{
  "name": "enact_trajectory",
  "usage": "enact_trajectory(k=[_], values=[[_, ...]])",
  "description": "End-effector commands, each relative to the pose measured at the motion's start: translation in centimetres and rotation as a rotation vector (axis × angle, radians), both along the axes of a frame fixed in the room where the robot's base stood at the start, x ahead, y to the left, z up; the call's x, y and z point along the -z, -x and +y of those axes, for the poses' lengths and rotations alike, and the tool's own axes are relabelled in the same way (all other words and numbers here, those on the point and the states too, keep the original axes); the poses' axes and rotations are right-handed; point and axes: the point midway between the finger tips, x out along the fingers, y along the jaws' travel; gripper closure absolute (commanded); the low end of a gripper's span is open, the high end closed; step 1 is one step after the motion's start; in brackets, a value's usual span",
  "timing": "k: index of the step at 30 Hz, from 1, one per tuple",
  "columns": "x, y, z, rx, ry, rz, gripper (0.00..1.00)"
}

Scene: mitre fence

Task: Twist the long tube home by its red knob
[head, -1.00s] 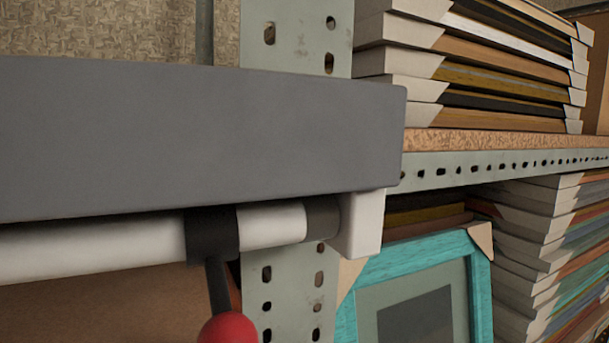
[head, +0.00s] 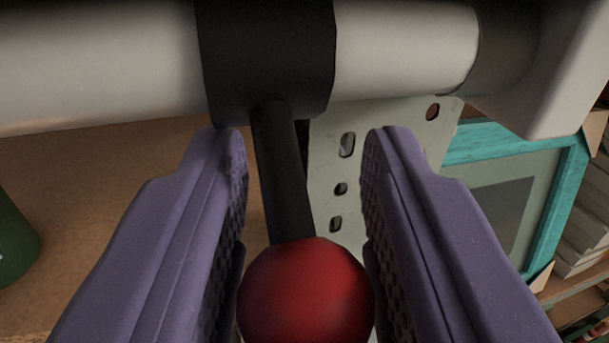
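The long white tube (head: 100,65) runs across the top of the head view. A black collar (head: 265,60) wraps around it. A black lever (head: 282,180) hangs down from the collar, tilted slightly, and ends in the red knob (head: 306,292). My gripper (head: 306,165) has two purple fingers, one on each side of the lever and knob. The fingers are apart. The knob sits between them low in the view; small gaps seem to show at its sides, and its bottom is cut off by the frame.
A white end block (head: 555,75) holds the tube's right end. A perforated metal upright (head: 385,150) stands behind the lever. A teal picture frame (head: 570,190) is at the right. A dark green object (head: 12,245) shows at the left edge.

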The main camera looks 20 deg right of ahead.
Motion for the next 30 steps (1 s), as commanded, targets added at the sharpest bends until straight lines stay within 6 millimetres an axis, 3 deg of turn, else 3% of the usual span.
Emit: enact_trajectory(k=[1,4,17,30], values=[[0.0,0.0,0.0,0.0,0.0,0.0,0.76],[0.0,0.0,0.0,0.0,0.0,0.0,0.99],[1.0,-0.3,0.0,-0.002,-0.001,-0.084,1.0],[2.1,-1.7,0.1,-0.004,-0.004,-0.432,1.0]])
